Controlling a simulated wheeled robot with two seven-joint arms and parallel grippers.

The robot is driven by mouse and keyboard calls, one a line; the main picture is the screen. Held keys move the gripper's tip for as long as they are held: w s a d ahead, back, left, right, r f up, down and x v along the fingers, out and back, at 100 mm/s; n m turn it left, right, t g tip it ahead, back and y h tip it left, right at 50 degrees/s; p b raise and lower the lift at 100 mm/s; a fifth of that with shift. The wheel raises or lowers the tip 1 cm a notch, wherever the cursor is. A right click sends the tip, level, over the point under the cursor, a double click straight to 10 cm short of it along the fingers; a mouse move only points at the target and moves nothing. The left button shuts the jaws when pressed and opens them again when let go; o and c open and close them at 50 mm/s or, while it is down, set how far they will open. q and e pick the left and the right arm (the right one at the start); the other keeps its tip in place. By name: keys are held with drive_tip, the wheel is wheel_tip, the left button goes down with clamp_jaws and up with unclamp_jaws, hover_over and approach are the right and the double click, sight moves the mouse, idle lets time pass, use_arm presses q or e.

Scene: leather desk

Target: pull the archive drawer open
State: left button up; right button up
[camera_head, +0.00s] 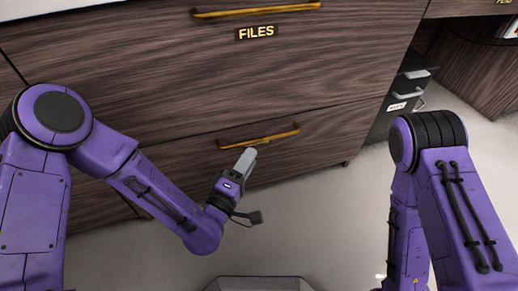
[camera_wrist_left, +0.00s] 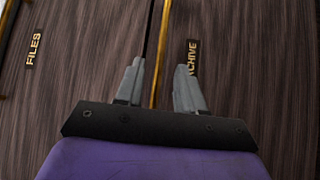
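The archive drawer (camera_head: 318,137) is the lower dark-wood drawer front, and it looks closed. Its long brass handle (camera_head: 285,132) also runs up the middle of the left wrist view (camera_wrist_left: 160,52). The ARCHIVE label (camera_wrist_left: 192,58) is partly covered by a finger there and hidden in the head view. My left gripper (camera_head: 249,153) is at the handle. In the left wrist view its two grey fingers (camera_wrist_left: 158,85) are apart, one on each side of the handle, with gaps showing. My right arm (camera_head: 452,190) is at the right, its gripper out of sight.
The FILES drawer (camera_head: 150,60) is above, with its own brass handle (camera_head: 255,10) and FILES label (camera_head: 256,32). A dark box-like unit (camera_head: 392,103) stands right of the desk drawers. The pale floor (camera_head: 310,215) in front of the drawer is clear.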

drive_tip(key=shift+w+d+f+t+b, duration=0.6)
drive_tip(key=shift+w+d+f, duration=0.05)
drive_tip(key=shift+w+f, duration=0.25)
use_arm(q)
drive_tip(key=f+x, duration=0.1)
drive_tip(key=x, duration=0.5)
drive_tip(key=shift+w+r, duration=0.2)
drive_tip(key=shift+r, duration=0.25)
use_arm(e)
drive_tip(key=shift+w+d+h, duration=0.2)
drive_tip(key=shift+w+h, duration=0.05)
drive_tip(key=shift+h, duration=0.05)
use_arm(q)
clamp_jaws()
drive_tip(key=shift+s+d, duration=0.1)
use_arm(e)
drive_tip(key=shift+s, duration=0.15)
